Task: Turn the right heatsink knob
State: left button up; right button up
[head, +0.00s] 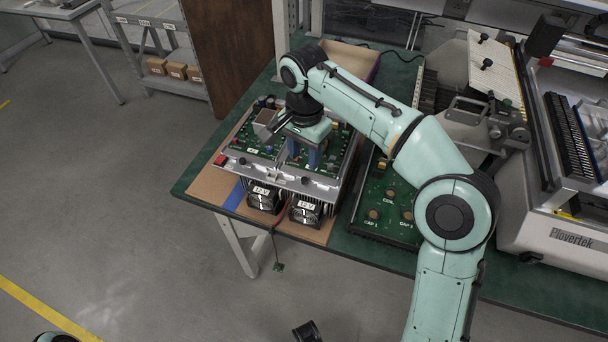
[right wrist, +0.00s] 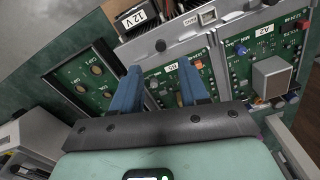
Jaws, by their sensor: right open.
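A device with two green circuit boards sits on the table. A silver rail (head: 275,174) runs along its front, above two finned blocks with fans. A small dark round knob (head: 305,180) sits on the right part of the rail. It also shows in the right wrist view (right wrist: 160,45), just beyond the blue fingertips. I cannot tell its turn angle. My right gripper (head: 307,157) points down over the right board, behind the rail. In the right wrist view its two blue fingers (right wrist: 158,84) are apart with nothing between them.
A green panel with several brass contacts (head: 374,214) lies right of the device. A large machine (head: 560,235) stands at the table's right. A red button (head: 220,160) is at the rail's left end. An open box (head: 352,60) lies behind. The table's front right strip is clear.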

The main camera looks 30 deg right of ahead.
aim_at(305, 179)
notch_tip(305, 179, down, 7)
jog(key=shift+r+b, duration=0.2)
jog(key=shift+b, duration=0.65)
pick_arm(q)
jog(key=shift+w+a+f+t, duration=0.1)
jog(key=shift+w+f+t, duration=0.05)
jog(key=shift+w+f, duration=0.35)
jog(key=shift+w+f+t, duration=0.15)
jog(key=shift+w+f, duration=0.15)
jog(key=shift+f, duration=0.3)
pick_arm(e)
jog(key=shift+w+f, duration=0.1)
jog(key=shift+f, duration=0.45)
